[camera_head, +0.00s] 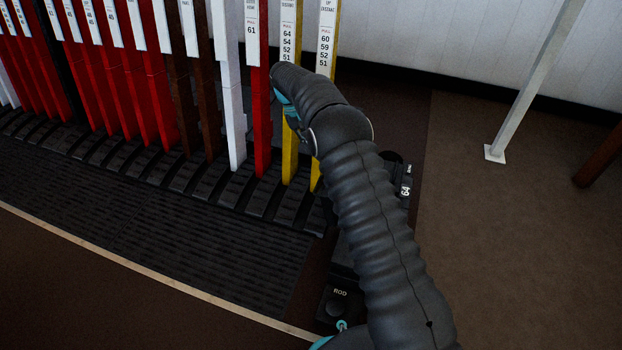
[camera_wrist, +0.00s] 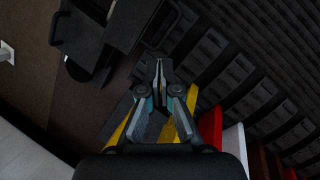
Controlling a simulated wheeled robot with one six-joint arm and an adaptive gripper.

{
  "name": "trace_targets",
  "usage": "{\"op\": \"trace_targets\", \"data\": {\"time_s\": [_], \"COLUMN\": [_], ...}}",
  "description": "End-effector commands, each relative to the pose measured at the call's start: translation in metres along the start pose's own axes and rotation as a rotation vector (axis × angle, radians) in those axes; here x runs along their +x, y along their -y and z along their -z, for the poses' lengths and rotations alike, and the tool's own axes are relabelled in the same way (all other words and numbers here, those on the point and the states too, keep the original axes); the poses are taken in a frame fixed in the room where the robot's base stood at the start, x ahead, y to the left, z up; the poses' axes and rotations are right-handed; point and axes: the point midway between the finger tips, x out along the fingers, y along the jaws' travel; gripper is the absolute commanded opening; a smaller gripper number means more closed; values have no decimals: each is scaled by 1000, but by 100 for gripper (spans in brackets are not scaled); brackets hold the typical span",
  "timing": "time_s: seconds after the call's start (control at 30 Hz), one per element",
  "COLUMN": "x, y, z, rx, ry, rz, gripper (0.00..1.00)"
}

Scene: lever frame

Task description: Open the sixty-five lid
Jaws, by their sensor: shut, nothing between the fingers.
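No label reading sixty-five shows in either view; part of the row of dark boxes is hidden behind my arm in the head view. A dark box marked 64 (camera_head: 404,190) shows just right of my arm. In the wrist view, a dark box with a bar handle (camera_wrist: 72,30) and a larger dark box (camera_wrist: 128,22) beside it lie at the upper left, their labels not readable. My gripper (camera_wrist: 160,66) is shut and empty, its fingertips close together near the larger box. In the head view its fingers are hidden behind my arm.
Yellow levers (camera_head: 290,165) stand close by my arm, with a red lever (camera_head: 262,110) and a white lever (camera_head: 231,100) to their left. A dark box marked ROD (camera_head: 338,297) stands at the bottom. A white post (camera_head: 530,90) rises from open brown floor at right.

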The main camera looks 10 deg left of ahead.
Motion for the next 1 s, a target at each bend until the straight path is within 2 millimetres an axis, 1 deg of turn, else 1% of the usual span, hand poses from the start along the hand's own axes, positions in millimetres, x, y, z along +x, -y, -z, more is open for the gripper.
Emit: {"op": "trace_targets", "data": {"time_s": [0.2,0.4,0.5,0.6,0.77,0.87,1.0], "x": [27,55,58,56,57,62,81], "y": [19,39,44,45,45,46,50], "z": [-2,5,13,20,23,24,27], "rx": [-352,-659,-780,-869,-941,-950,-949], "ry": [-75,-165,-218,-258,-272,-271,-268], "rz": [78,106,97,79,65,64,65], "gripper": [0,0,0,0,0,0,0]}}
